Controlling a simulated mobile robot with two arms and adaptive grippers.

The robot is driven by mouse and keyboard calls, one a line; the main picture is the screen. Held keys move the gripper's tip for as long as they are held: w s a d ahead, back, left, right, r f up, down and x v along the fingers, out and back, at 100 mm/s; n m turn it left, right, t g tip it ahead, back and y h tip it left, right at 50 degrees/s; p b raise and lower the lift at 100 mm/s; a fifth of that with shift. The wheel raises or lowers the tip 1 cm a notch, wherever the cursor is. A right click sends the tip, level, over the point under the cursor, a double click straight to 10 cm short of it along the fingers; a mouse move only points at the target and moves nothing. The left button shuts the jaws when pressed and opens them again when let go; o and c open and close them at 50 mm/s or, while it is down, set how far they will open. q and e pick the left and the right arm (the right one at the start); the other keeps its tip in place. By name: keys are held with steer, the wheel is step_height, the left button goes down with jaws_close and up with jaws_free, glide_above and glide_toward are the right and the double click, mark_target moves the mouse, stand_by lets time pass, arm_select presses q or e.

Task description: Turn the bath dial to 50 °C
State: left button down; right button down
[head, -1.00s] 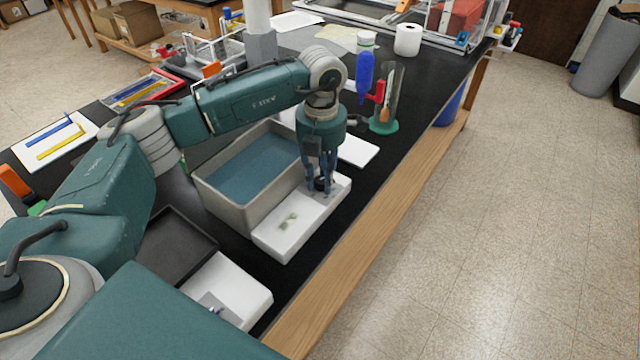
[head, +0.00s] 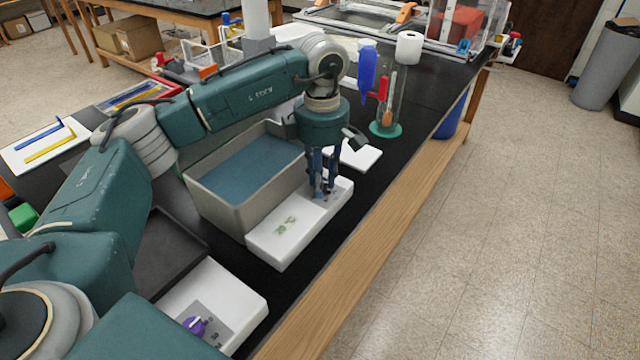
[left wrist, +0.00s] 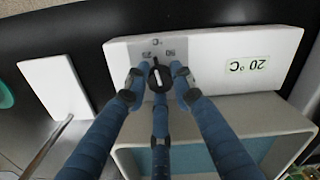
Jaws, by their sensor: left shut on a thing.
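The water bath (head: 222,208) is a grey tank of blue water with a white control box (head: 270,247) along its front. In the left wrist view, the bath dial (left wrist: 158,77) is a black round knob with a pale pointer line on a grey panel with small number marks. The display (left wrist: 247,64) appears upside down there and reads 20 °C. My left gripper (head: 324,194) points down over the right end of the box. In the left wrist view its fingers (left wrist: 157,80) are shut around the dial. My right gripper is out of view.
A second white box (head: 240,296) with a purple knob (head: 196,326) and a dark plate stands nearer me. The bench's wooden front edge runs close by.

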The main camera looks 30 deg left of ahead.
mark_target(324, 182)
arm_select(q)
steer(key=m, duration=0.2)
steer(key=m+b, duration=0.1)
steer(key=shift+w+d+r+m, duration=0.2)
steer(key=shift+m, duration=0.2)
steer(key=shift+s+m+b, duration=0.1)
steer(key=shift+m+b, duration=0.6)
steer(key=shift+m, duration=1.3)
steer(key=shift+s, duration=0.1)
steer(key=c, duration=1.6)
jaws_free()
steer(key=shift+c, duration=0.2)
steer(key=shift+o, duration=0.9)
steer(key=shift+d, duration=0.15)
steer(key=shift+r, duration=0.15)
step_height(324, 182, up, 12)
